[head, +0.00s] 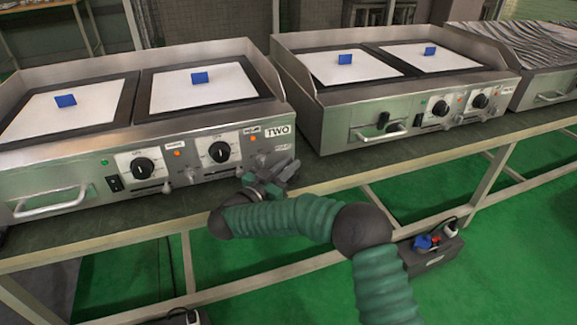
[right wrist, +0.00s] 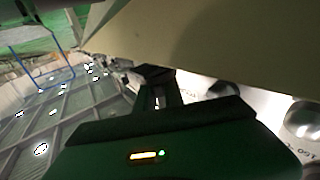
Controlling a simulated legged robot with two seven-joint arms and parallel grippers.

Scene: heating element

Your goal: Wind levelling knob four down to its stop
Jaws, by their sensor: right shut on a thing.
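The griddle marked TWO (head: 279,131) stands at the left of the bench, with small grey levelling knobs low on its front, such as one (head: 191,176) between the two black dials. My right gripper (head: 277,172) is at the right end of that front and is shut on a small knob there, which its jaws mostly hide. I cannot read a number on the knob. In the right wrist view the dark jaws (right wrist: 157,88) reach in under a pale edge, and the gripped knob is not clear. My left gripper is not in view.
Two black dials (head: 143,165) sit on the front left of my gripper. A second griddle (head: 310,110) stands to the right. Blue tags (head: 199,78) stand on the white plates. A socket box (head: 432,250) lies on the green floor.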

